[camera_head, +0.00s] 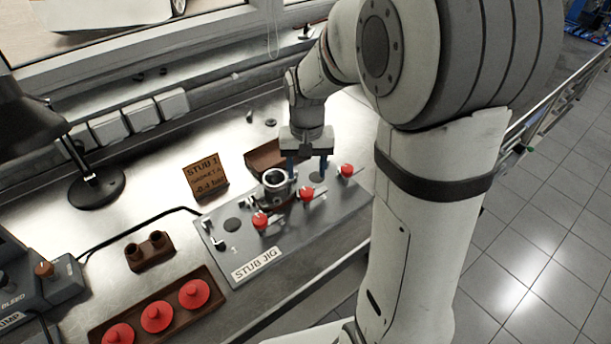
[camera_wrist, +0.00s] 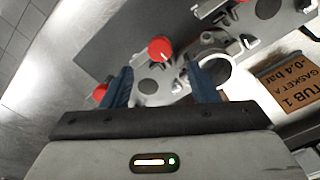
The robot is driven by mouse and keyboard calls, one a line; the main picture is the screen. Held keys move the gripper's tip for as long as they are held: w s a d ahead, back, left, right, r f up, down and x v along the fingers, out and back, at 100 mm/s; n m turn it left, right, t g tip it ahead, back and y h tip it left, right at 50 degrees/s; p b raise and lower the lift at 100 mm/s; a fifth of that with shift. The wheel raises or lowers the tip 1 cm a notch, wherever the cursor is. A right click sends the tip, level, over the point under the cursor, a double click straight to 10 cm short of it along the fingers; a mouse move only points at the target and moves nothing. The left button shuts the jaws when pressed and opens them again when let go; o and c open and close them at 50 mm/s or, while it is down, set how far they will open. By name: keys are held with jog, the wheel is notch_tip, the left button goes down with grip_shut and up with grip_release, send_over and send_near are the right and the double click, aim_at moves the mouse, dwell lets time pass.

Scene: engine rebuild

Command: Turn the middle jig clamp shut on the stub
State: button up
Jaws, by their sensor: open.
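The grey stub jig (camera_head: 300,229) lies on the bench with three red-knobbed clamps in a row along its front. The middle clamp's knob (camera_head: 306,194) stands just right of the ring-shaped metal stub (camera_head: 275,181). In the wrist view this knob (camera_wrist: 160,48) is beyond my fingertips, roughly centred between them, and the stub (camera_wrist: 214,72) shows beside the right finger. I cannot tell how the clamp's arm lies against the stub. My gripper (camera_head: 307,169) is open and empty above the jig, behind the middle knob; its blue fingers also show in the wrist view (camera_wrist: 163,78).
The left clamp knob (camera_head: 260,221) and right clamp knob (camera_head: 347,170) flank the middle one. A brown sign (camera_head: 205,176) and a brown open box (camera_head: 263,157) stand behind the jig. A tray with red discs (camera_head: 157,316) lies front left. A lamp base (camera_head: 96,188) stands left.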

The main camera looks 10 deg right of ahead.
aim_at(307, 192)
notch_tip(307, 192, down, 7)
jog(key=shift+p, duration=0.3)
jog(key=shift+c, duration=0.3)
jog(key=c, duration=0.9)
